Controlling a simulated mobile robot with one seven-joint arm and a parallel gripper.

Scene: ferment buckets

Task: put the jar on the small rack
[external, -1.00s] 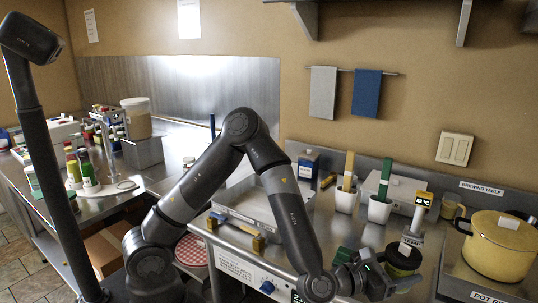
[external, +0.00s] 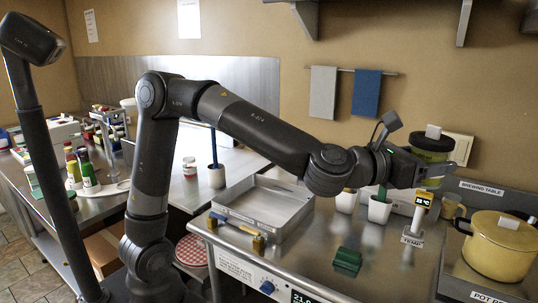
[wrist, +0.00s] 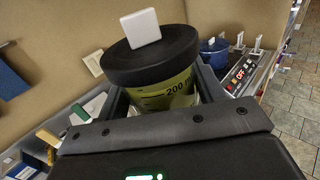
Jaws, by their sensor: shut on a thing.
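In the wrist view the jar (wrist: 165,92) sits between the two fingers, looking tilted in that picture. A "200" mark shows on its side. I cannot pick out the small rack with certainty in either view.
Below the jar stand a thermometer stand (external: 415,222) and white cups (external: 380,208). A yellow pot (external: 497,245) is at the right. A shallow metal tray (external: 262,205) is left. Towels (external: 366,93) hang behind.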

